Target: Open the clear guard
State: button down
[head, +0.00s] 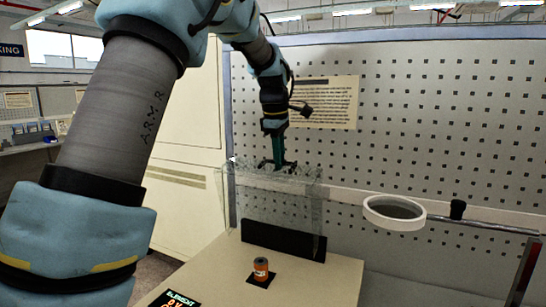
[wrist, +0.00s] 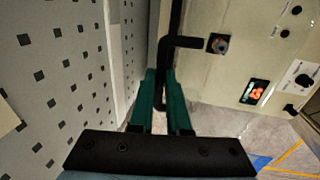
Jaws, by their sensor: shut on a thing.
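The clear guard (head: 272,205) is a see-through cover at the back of the beige machine. My gripper (head: 276,160) is at its upper edge, in front of the pegboard. In the wrist view my gripper's green fingers (wrist: 161,84) are shut on a black bent handle bar (wrist: 176,35), which runs between them. The guard's clear panel is hard to make out in the wrist view. Its exact tilt is hard to judge. An orange-brown spool (head: 261,270) stands upright on a dark square pad, in front of a black plate (head: 284,241).
A white ring (head: 394,212) on a bar stands to the right of the guard. The pegboard (head: 420,120) rises close behind my gripper. A small display (head: 173,299) sits at the machine's front; the wrist view shows a lit display (wrist: 257,92) and knobs. Beige cabinets stand left.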

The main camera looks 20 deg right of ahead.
jog(key=w+d, duration=0.2)
jog(key=w+d+f, duration=0.1)
jog(key=w+d, duration=0.2)
jog(key=shift+w+p, duration=0.1)
jog(key=shift+p, duration=0.25)
jog(key=c, duration=0.9)
grip_release()
jog(key=r+b, duration=0.1)
jog(key=r, duration=0.2)
jog(key=s+a+r, duration=0.1)
jog(key=r, duration=0.3)
jog(key=r+b, duration=0.1)
jog(key=r, duration=0.2)
jog(key=shift+s+a+r+b, duration=0.25)
jog(key=shift+r+b, duration=0.1)
